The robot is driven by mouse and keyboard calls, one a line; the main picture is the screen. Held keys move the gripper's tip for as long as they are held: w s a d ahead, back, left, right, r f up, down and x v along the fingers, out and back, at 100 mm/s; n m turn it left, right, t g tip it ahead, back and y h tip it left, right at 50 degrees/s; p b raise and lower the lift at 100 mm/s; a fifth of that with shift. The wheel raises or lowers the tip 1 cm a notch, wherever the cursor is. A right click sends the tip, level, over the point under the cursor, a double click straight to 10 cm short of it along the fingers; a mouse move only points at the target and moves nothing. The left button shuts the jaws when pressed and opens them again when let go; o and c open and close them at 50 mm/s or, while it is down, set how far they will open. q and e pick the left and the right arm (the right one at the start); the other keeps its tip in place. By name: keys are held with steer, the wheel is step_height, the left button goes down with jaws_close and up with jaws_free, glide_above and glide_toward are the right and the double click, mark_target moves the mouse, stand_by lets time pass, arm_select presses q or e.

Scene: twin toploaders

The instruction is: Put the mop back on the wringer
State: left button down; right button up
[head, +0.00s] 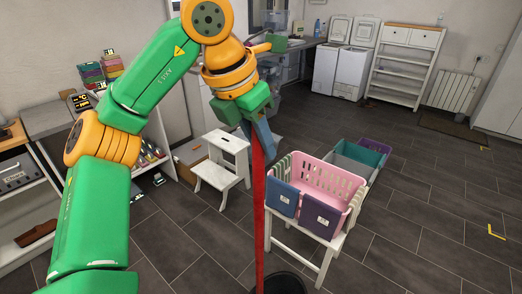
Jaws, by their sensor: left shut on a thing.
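The mop's red handle (259,215) runs upright down the middle of the head view. My left gripper (258,136) is shut on its upper part. The lower end of the handle reaches the bottom edge of the picture, beside or over a dark round bucket-like rim (288,284). The rim is cut off, so I cannot tell whether it is the wringer or whether the mop touches it. The mop head does not show clearly. My right gripper is out of view.
A pink basket (326,182) with blue and purple bins stands on a white stand (323,246) right of the handle. A white step stool (217,180) is behind to the left. Shelves line the left wall. Grey tiled floor (430,220) is open at the right.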

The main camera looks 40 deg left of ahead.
arm_select(q)
steer(key=shift+w+d+f, duration=0.1)
steer(key=shift+f, duration=0.15)
steer(key=c, duration=0.7)
jaws_free()
steer(key=shift+r, duration=0.1)
steer(key=p+v, duration=0.5)
steer(key=v, duration=0.7)
steer(key=shift+r+p, duration=0.15)
steer(key=shift+p, duration=0.15)
